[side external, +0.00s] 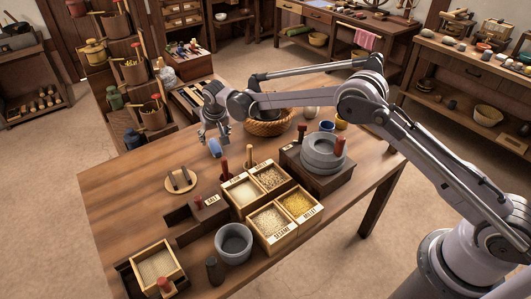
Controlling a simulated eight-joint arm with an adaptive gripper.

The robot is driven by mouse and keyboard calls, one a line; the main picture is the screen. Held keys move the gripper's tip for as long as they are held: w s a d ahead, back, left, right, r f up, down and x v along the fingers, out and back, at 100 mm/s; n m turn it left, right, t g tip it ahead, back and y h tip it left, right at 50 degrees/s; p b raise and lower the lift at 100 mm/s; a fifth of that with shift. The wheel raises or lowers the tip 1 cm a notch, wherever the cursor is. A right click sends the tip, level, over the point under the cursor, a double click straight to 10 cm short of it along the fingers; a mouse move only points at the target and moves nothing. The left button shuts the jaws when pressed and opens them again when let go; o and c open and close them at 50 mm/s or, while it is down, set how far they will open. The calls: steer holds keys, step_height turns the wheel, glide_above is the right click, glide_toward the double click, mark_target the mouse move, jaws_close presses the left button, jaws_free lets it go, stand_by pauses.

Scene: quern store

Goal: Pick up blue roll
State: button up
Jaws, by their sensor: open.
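A small blue roll (215,147) stands on the wooden table, left of the woven basket. My gripper (213,134) is just above and behind it with the fingers pointing down. The fingers are open and look empty. The gap between the fingertips and the roll is too small to judge in this view.
A woven basket (270,124) stands right of my gripper. Grain boxes (268,215), a stone quern (324,152) on a dark block and a grey stone bowl (233,243) take up the table's middle. A round wooden piece (181,181) lies to the left. The far left tabletop (125,185) is clear.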

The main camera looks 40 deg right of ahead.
mark_target(215, 144)
steer(key=shift+x, duration=3.05)
steer(key=shift+w, duration=0.1)
steer(key=c, duration=1)
